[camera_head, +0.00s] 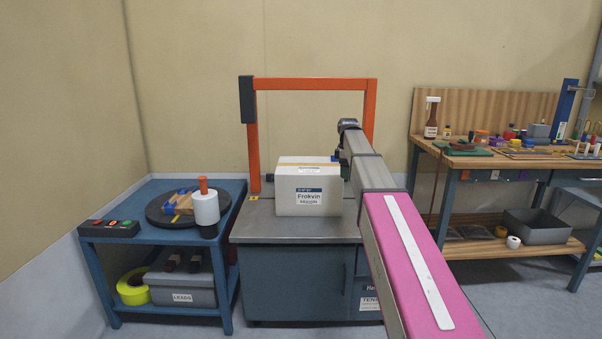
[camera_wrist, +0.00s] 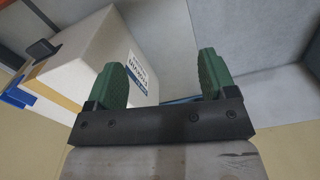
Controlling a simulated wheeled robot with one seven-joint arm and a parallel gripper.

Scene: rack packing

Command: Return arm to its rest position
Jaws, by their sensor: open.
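My arm reaches forward from the lower right, over the right side of a steel-topped bench, in the head view. My gripper (camera_wrist: 162,80) shows in the wrist view with its two green fingers apart and nothing between them. In the head view the gripper is mostly hidden behind my own wrist, close to the right side of a white box. The white box (camera_head: 308,195) stands upright on the bench (camera_head: 270,226) and carries a printed label. In the wrist view the box (camera_wrist: 95,60) lies behind and left of the fingers. I cannot tell whether a finger touches it.
An orange frame (camera_head: 312,84) arches over the bench. A blue cart (camera_head: 160,238) at left holds a turntable (camera_head: 160,208), a white bottle (camera_head: 206,208) and a button box (camera_head: 109,228). A cluttered wooden workbench (camera_head: 470,160) stands at right. Air above my arm looks clear.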

